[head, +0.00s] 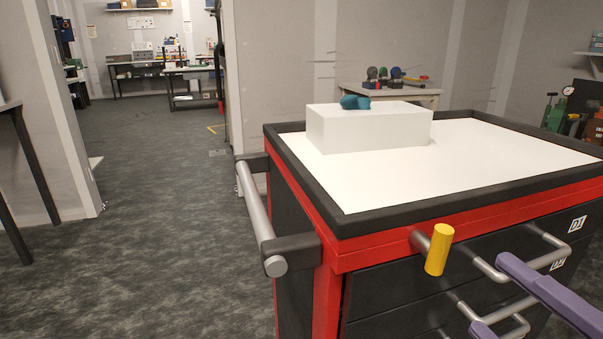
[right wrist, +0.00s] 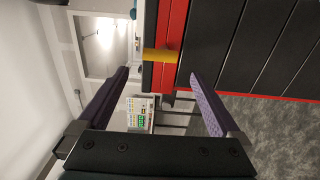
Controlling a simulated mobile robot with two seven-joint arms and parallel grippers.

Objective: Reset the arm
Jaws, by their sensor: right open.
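My right gripper (head: 490,291) comes in at the lower right of the head view, with two purple fingers spread apart in front of the cart's drawer handles. In the right wrist view my right gripper (right wrist: 158,76) is open with nothing between its fingers. A yellow cylinder (head: 439,249) sticks out on a grey stem from the red front edge of the cart, up and left of the fingers. The yellow cylinder (right wrist: 160,55) also shows in the right wrist view, beyond the fingertips and apart from them. My left gripper is not in view.
The red and black cart (head: 328,300) has a side push bar (head: 255,212) and grey drawer handles (head: 545,258). On its white top stands a white block (head: 368,128) with a teal object (head: 354,102) on it. Open grey floor (head: 150,240) lies left of the cart.

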